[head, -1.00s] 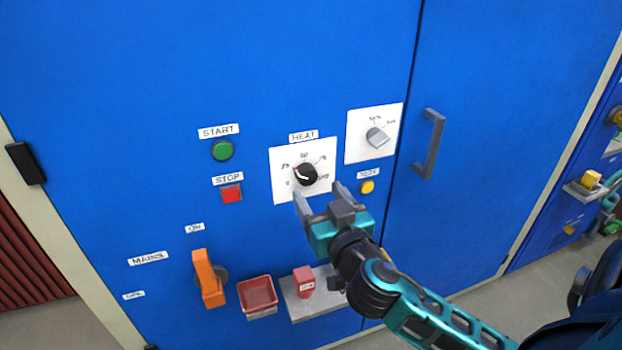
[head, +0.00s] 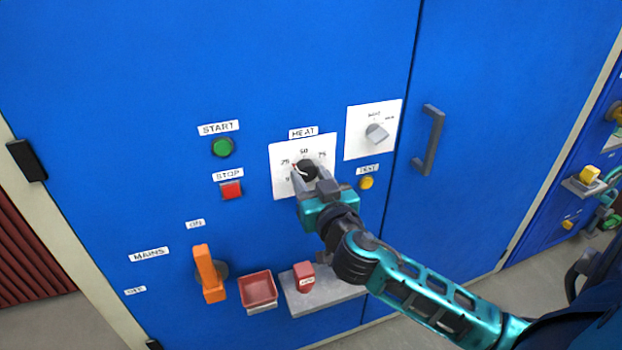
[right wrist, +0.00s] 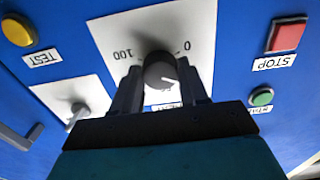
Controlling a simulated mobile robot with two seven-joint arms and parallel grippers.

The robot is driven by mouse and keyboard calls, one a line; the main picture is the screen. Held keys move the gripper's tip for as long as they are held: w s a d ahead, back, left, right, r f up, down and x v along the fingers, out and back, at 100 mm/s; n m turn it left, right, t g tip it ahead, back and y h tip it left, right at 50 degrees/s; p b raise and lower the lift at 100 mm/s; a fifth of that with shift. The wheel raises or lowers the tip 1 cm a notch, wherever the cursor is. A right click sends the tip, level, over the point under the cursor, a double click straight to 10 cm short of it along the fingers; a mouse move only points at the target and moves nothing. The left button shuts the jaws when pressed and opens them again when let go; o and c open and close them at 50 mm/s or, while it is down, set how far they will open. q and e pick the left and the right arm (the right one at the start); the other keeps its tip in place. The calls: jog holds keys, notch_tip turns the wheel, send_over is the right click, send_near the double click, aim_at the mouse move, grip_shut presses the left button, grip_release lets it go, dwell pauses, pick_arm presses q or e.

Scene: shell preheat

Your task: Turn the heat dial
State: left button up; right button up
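The heat dial (head: 307,169) is a round black knob with a pale pointer line on a white plate (head: 325,148) marked HEAT. Its pointer is near the 25 mark. My right gripper (head: 317,183) is at the dial, and its fingers partly cover the plate's lower half. In the right wrist view the dial (right wrist: 159,72) sits between the two fingers of the right gripper (right wrist: 160,88), one on each side. The fingers look apart; I cannot tell whether they touch the knob. My left gripper is not in view.
A second plate with a grey knob (head: 376,134) is at upper right, above a yellow button (head: 367,182). The green START button (head: 222,147), red STOP button (head: 231,190), orange mains handle (head: 208,275), red tray (head: 258,290) and door handle (head: 428,140) surround it.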

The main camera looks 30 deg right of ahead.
jog(key=c, duration=0.6)
jog(key=shift+o, duration=0.2)
jog(key=shift+n, duration=0.4)
jog(key=n, duration=0.2)
jog(key=shift+n+p, duration=0.4)
jog(key=n, duration=0.2)
jog(key=shift+n+p, duration=0.4)
jog(key=shift+n, duration=0.9)
jog(key=n+p, duration=0.1)
jog(key=n, duration=0.1)
jog(key=shift+d+n, duration=0.1)
jog(key=shift+n, duration=0.2)
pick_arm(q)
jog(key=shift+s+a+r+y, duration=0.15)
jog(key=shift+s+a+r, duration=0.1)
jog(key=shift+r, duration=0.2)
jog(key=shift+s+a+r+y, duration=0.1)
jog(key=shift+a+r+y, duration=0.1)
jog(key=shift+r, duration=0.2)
pick_arm(e)
jog(key=shift+n, duration=0.6)
pick_arm(q)
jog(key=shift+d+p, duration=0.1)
jog(key=shift+p, duration=0.2)
